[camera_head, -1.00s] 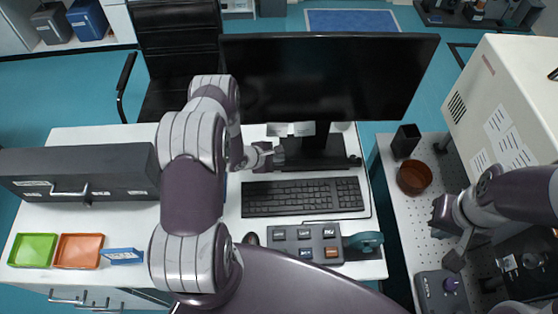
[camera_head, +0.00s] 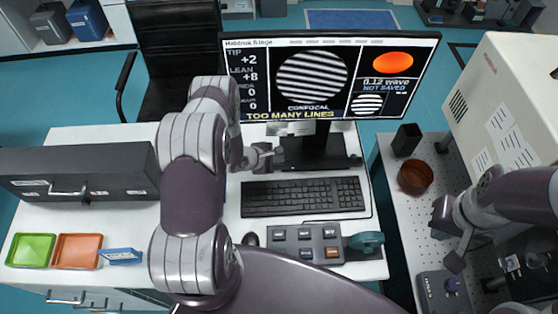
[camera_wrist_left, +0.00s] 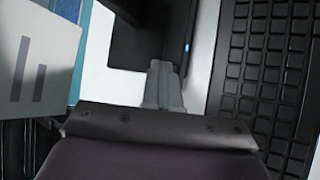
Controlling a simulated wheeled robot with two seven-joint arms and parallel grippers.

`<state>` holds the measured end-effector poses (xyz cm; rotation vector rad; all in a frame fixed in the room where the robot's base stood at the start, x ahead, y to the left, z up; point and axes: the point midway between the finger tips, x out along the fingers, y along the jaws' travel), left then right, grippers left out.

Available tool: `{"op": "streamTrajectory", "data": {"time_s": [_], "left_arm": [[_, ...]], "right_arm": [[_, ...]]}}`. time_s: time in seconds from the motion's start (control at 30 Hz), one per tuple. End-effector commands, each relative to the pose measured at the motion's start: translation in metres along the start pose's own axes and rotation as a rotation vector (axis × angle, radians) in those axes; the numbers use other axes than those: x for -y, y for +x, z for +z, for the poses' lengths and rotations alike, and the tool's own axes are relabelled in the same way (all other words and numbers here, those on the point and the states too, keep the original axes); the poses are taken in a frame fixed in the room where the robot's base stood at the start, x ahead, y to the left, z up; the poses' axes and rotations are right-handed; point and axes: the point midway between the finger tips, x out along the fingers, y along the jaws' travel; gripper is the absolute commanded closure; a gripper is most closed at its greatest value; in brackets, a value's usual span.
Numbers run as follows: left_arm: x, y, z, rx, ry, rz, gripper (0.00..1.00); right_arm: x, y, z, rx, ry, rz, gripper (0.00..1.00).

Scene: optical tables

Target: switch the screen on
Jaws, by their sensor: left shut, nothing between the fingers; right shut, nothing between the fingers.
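The screen (camera_head: 310,78) stands at the back of the white desk and is lit. It shows black-and-white stripes in a circle, an orange oval, and text such as "TOO MANY LINES" and "NOT SAVED". Its black stand base (camera_head: 318,158) sits below it; in the left wrist view the base (camera_wrist_left: 135,30) shows a small blue light. My left gripper (camera_head: 273,155) is shut and empty, beside the left front of the base; its fingertips (camera_wrist_left: 163,72) point at the base's edge. My right gripper (camera_head: 456,260) is shut and empty over the perforated table on the right.
A black keyboard (camera_head: 303,197) and a grey button box (camera_head: 306,243) lie in front of the screen. A dark drawer cabinet (camera_head: 80,172), a green tray (camera_head: 32,250) and an orange tray (camera_head: 78,250) are on the left. A brown bowl (camera_head: 415,177) stands on the right table.

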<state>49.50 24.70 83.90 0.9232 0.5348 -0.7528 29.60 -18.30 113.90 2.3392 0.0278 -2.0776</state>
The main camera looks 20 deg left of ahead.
Motion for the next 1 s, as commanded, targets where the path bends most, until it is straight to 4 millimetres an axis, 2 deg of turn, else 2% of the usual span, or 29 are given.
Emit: {"op": "streamTrajectory", "data": {"time_s": [0.57, 1.0], "left_arm": [[-0.006, -0.009, 0.006, 0.000, 0.000, -0.001, 1.00], [-0.035, -0.048, 0.035, 0.000, 0.000, 0.000, 1.00]], "right_arm": [[0.000, -0.009, -0.001, 0.000, 0.000, 0.000, 1.00], [0.000, -0.054, -0.006, 0.000, 0.000, 0.000, 1.00]]}}
